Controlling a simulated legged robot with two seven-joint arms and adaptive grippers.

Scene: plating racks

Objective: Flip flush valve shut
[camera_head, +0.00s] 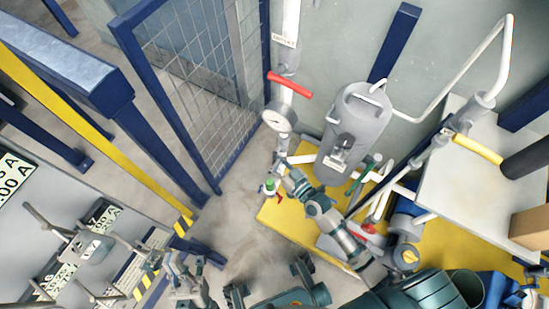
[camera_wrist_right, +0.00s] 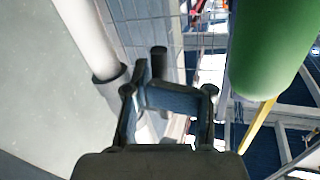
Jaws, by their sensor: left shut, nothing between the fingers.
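A red lever handle (camera_head: 290,85) sits across the white upright pipe (camera_head: 291,18), above a round gauge (camera_head: 279,117). My right gripper (camera_head: 283,160) is just below the gauge, apart from the red handle. In the right wrist view, its fingers (camera_wrist_right: 165,92) are near a pale pipe (camera_wrist_right: 90,38) with a grey collar; their opening is unclear. My left gripper (camera_head: 184,280) is shut and empty at the bottom, left of centre, well away from the pipe.
A grey tank (camera_head: 355,130) stands right of the pipe. A blue mesh fence (camera_head: 205,75) is on the left. A yellow base (camera_head: 285,232) lies under the pipework. A green rounded object (camera_wrist_right: 272,45) is close on the right in the wrist view. Grey rack arms (camera_head: 90,245) are lower left.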

